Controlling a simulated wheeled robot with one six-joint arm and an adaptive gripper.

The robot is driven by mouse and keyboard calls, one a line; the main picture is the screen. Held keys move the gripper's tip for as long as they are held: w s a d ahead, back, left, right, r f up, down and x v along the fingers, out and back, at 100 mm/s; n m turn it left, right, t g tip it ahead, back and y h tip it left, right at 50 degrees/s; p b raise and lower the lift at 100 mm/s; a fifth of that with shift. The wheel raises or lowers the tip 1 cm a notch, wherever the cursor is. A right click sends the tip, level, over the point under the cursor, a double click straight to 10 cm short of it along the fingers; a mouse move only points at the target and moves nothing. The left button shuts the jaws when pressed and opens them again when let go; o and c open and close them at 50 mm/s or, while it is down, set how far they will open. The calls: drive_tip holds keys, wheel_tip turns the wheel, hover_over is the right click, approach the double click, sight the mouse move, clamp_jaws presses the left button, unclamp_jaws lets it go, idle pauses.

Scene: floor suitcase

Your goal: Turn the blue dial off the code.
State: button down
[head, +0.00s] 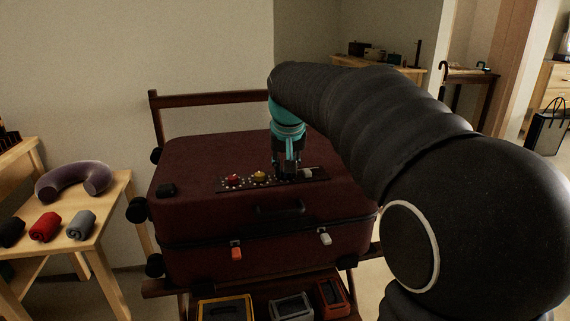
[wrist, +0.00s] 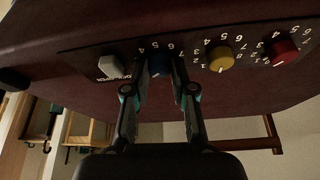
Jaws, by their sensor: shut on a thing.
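The dark red suitcase (head: 240,220) lies closed on a wooden rack. Its black lock panel (head: 246,184) carries a red dial (head: 233,177), a yellow dial (head: 259,176) and a grey-white slider (head: 307,173). In the wrist view the blue dial (wrist: 159,65) sits between the slider (wrist: 112,67) and the yellow dial (wrist: 221,59). The red dial (wrist: 284,50) is farther right. My gripper (wrist: 160,77) has its fingers on either side of the blue dial and is shut on it. In the head view my gripper hides the blue dial. I cannot read its setting.
An orange latch (head: 237,253) and a white latch (head: 325,239) are on the suitcase front, below the handle (head: 281,208). A side table (head: 90,232) at left holds a neck pillow (head: 75,181) and rolled clothes. Trays stand below the suitcase.

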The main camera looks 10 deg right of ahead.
drive_tip(key=shift+d+n+y+p, duration=0.15)
drive_tip(key=shift+n+y+p, duration=0.35)
drive_tip(key=shift+n, duration=1)
drive_tip(key=c, duration=1)
unclamp_jaws()
drive_tip(key=shift+o, duration=0.2)
drive_tip(key=v, duration=1.2)
drive_tip(key=shift+d, duration=0.2)
